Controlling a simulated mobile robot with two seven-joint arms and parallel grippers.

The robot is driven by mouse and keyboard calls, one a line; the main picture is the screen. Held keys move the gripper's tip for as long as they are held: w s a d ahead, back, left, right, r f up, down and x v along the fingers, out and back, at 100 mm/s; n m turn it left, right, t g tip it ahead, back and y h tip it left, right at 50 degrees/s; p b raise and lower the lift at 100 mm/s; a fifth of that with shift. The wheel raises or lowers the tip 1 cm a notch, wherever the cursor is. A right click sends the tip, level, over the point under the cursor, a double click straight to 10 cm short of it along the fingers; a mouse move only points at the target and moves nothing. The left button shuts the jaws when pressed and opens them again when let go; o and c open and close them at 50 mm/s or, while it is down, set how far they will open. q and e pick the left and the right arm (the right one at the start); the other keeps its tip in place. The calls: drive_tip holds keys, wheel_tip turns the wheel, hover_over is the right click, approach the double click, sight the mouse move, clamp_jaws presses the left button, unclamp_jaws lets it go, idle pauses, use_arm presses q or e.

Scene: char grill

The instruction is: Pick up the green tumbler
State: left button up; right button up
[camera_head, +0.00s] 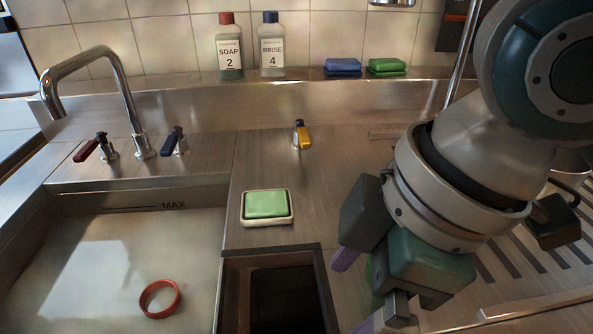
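My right gripper (357,291) comes in from the right, over the counter just right of the dark square opening. Its two purple-tipped fingers are spread apart. A narrow strip of green (372,274) shows beside the gripper's teal body, between the fingers. Most of it is hidden, and I cannot tell whether it is the green tumbler or part of the gripper. No whole green tumbler is visible. My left gripper is not in view.
A sink (85,260) with a red ring (160,299) lies at left. A green bar in a dish (266,222) sits above the square opening (288,300). Soap (229,60) and rinse (271,58) bottles and blue (342,66) and green (386,66) sponges stand on the back ledge.

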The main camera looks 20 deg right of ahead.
drive_tip(key=w+d+r+n+g+h+b, duration=0.1)
drive_tip(key=w+d+n+b, duration=0.15)
drive_tip(key=d, duration=0.25)
drive_tip(key=w+d+r+n+g+h+b, duration=0.1)
drive_tip(key=w+d+r+n+h+b, duration=0.15)
drive_tip(key=d, duration=0.35)
drive_tip(key=shift+m+y, duration=0.35)
drive_tip(key=shift+m, duration=0.05)
drive_tip(key=f, duration=0.6)
drive_tip(key=w+f, duration=0.1)
drive_tip(key=f, duration=0.2)
drive_tip(key=shift+a+f, duration=0.35)
drive_tip(key=c, duration=1.5)
